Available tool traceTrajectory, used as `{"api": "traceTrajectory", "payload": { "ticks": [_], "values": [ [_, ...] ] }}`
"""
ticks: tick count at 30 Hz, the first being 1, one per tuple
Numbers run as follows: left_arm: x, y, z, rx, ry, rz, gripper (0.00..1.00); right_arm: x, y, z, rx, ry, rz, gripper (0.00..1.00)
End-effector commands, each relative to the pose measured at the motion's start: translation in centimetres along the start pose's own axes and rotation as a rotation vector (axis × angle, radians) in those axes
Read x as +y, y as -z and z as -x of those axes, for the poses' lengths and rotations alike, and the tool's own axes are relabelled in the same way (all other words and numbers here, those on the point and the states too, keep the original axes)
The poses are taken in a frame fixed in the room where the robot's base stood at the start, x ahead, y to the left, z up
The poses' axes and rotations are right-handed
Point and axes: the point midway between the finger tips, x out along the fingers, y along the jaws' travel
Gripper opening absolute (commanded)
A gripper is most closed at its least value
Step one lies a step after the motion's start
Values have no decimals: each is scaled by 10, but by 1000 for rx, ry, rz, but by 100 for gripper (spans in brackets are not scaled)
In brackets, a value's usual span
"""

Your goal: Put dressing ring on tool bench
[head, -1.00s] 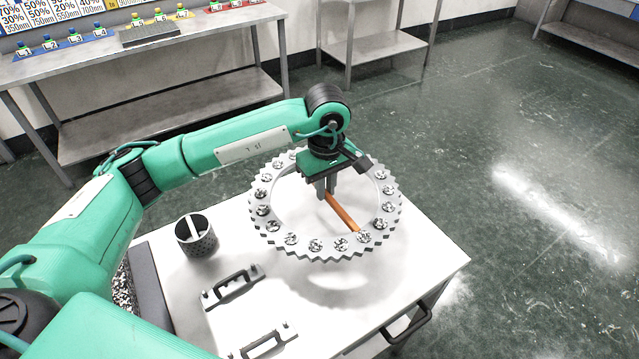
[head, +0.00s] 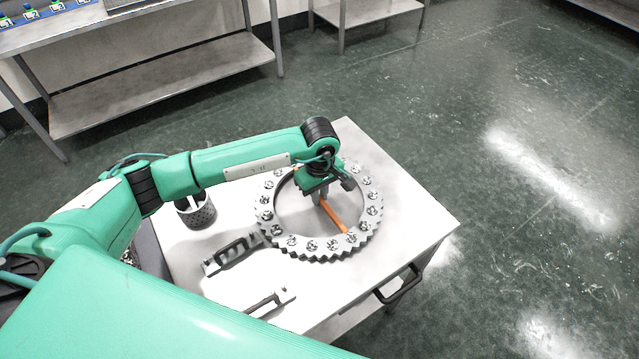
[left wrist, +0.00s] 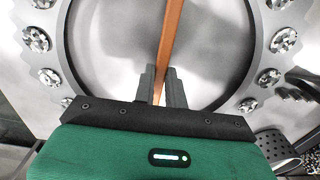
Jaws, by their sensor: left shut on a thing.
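The dressing ring (head: 373,232) is a grey toothed ring with round studded inserts and an orange bar (head: 333,217) across its opening. It is level over the white-topped bench (head: 420,215), low above or on the top; I cannot tell if it touches. My left gripper (head: 321,196) points down inside the ring and is shut on the orange bar. In the left wrist view, the two grey fingers (left wrist: 161,86) pinch the bar (left wrist: 170,45), and the ring (left wrist: 262,50) curves around them. My right gripper is not in view.
On the bench top, a perforated dark cup (head: 196,212) stands left of the ring. Two black-and-white handled pieces, one a bracket (head: 232,254), lie in front of it. A drawer handle (head: 398,284) juts from the bench's side. Grey shelved tables (head: 165,85) stand behind; the floor at right is clear.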

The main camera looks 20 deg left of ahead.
Motion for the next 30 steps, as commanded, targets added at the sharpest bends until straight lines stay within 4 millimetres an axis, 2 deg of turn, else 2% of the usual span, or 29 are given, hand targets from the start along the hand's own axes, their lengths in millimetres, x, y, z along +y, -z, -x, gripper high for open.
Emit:
{"api": "traceTrajectory", "payload": {
  "ticks": [3, 13, 14, 17, 26, 30],
  "values": [
    [1, 0, -6, 0, -4, 0, 0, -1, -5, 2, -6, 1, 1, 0],
    [1, 0, -9, 1, -5, -1, 0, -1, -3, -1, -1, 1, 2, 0],
    [0, 0, -11, 0, -1, -1, 16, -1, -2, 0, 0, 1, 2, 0],
    [0, 0, -10, 0, -1, -1, 34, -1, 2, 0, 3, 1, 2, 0],
    [0, 0, -9, 0, -1, 0, 34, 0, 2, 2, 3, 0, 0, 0],
    [1, 1, 2, 2, -5, 0, 34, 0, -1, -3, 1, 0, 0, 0]
  ]
}}
